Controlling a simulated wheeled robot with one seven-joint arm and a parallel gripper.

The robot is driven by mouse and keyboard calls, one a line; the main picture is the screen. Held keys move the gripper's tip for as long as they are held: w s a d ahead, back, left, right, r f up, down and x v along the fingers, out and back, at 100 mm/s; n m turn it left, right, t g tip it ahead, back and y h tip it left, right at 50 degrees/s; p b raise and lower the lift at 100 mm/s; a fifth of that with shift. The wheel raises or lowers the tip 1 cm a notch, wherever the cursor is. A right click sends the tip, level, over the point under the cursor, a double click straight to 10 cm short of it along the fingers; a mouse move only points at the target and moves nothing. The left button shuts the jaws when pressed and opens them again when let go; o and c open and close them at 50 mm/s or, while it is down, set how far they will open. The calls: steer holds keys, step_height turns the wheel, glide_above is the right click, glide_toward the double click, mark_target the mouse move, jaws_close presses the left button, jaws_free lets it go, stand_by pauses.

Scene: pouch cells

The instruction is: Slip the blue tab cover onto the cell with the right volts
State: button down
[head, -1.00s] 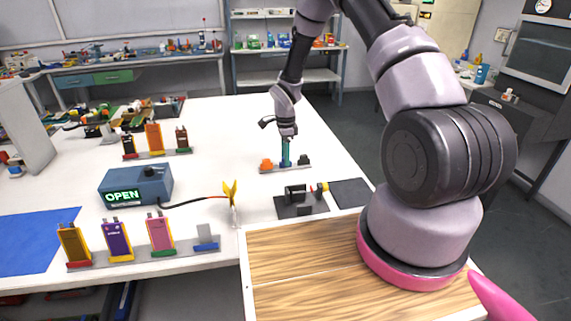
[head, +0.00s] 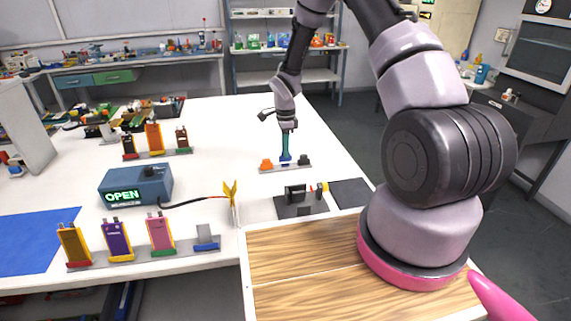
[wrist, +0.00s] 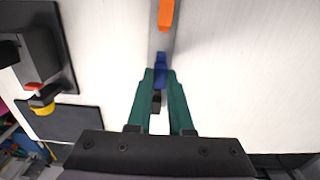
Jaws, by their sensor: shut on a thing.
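My gripper (wrist: 160,73) is shut on the blue tab cover (wrist: 160,68), seen between its green fingertips in the wrist view. In the head view the cover (head: 285,158) is just above or at the small grey holder (head: 296,166); I cannot tell if it is clear of it. An orange cover (head: 266,164) and a black cover (head: 304,160) sit on either side. The front rack holds an amber cell (head: 73,244), a purple cell (head: 117,240) and a pink cell (head: 160,233). The rear rack holds a dark cell (head: 129,147), an orange cell (head: 154,138) and a brown cell (head: 182,139).
The blue meter (head: 137,185) reads OPEN; its lead runs to a yellow clip (head: 231,190) standing upright. A blue-grey stand (head: 206,239) ends the front rack. A black fixture (head: 298,200) and dark mat (head: 350,193) lie nearer my base. White table between is clear.

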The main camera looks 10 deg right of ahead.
steer(key=shift+r, duration=1.2)
steer(key=s+a+r+g, duration=0.1)
steer(key=s+a+r, duration=0.2)
steer(key=s+a, duration=0.5)
steer(key=s+a+r+g, duration=0.1)
steer(key=s+a+r, duration=0.2)
steer(key=s+a, duration=0.6)
steer(key=s+a+r+g, duration=0.1)
steer(key=s+a, duration=0.8)
steer(key=a, duration=2.3)
step_height(320, 180, up, 2)
steer(key=shift+s+a, duration=0.15)
steer(key=shift+f, duration=0.15)
steer(key=shift+x, duration=0.95)
steer(key=shift+x, duration=0.9)
